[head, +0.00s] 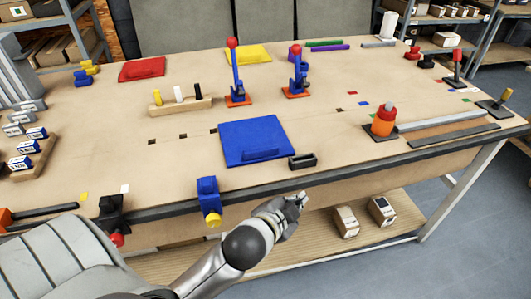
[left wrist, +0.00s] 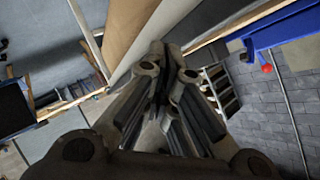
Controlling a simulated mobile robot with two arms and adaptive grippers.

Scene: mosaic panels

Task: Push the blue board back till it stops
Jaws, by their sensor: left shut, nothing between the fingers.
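The blue board (head: 255,139) lies flat on the table near its front edge, with a raised blue lip along its near side. My left gripper (head: 301,197) is in front of the table's front edge, below and to the right of the board and apart from it. Its fingers are shut and empty. They also show together in the left wrist view (left wrist: 165,75); the board cannot be made out there for sure. My right gripper is not in view.
A small black block (head: 302,161) sits by the board's right front corner. A blue and yellow clamp (head: 208,200) is on the front edge. Two blue levers with red knobs (head: 236,75) stand behind the board. A red panel (head: 142,69) and a yellow panel (head: 248,54) lie farther back.

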